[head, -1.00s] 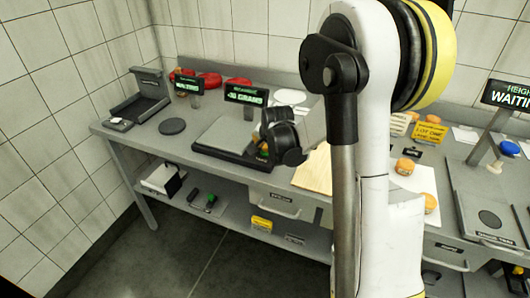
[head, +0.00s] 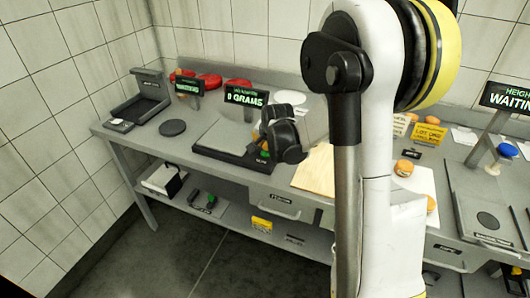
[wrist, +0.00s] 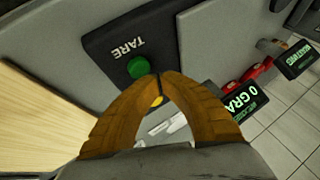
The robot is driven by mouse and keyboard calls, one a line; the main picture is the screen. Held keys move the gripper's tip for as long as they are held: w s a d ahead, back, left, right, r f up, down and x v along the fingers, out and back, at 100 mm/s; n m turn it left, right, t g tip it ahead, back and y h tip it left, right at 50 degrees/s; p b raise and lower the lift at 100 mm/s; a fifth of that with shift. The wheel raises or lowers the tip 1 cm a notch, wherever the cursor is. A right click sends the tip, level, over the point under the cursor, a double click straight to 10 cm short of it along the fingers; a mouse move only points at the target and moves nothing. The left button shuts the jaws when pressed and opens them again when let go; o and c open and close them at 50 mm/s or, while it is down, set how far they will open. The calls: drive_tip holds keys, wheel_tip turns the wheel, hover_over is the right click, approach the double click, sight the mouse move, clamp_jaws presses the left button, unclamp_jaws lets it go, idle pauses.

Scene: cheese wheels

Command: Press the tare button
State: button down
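The scale (head: 228,139) stands on the counter, with a black front panel that shows in the wrist view (wrist: 105,45) with the word TARE. The green tare button (wrist: 139,66) sits beside that word and also shows in the head view (head: 265,155). My gripper (wrist: 159,76) is shut, its brown fingertips together just beside the green button; whether they touch it I cannot tell. A small yellow spot (wrist: 156,100) shows between the fingers. The scale's display (head: 245,97) reads 0 GRAMS. The scale plate looks empty.
A wooden board (head: 312,172) lies right of the scale. A dark round disc (head: 172,127) lies to its left. Red wheels (head: 209,80) stand at the back. Another display (head: 187,86) reads WAITING. A height station (head: 490,200) stands at the right.

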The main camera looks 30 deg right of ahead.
sight(263, 151)
drive_tip(key=shift+r+p, duration=1.75)
drive_tip(key=shift+r, duration=0.75)
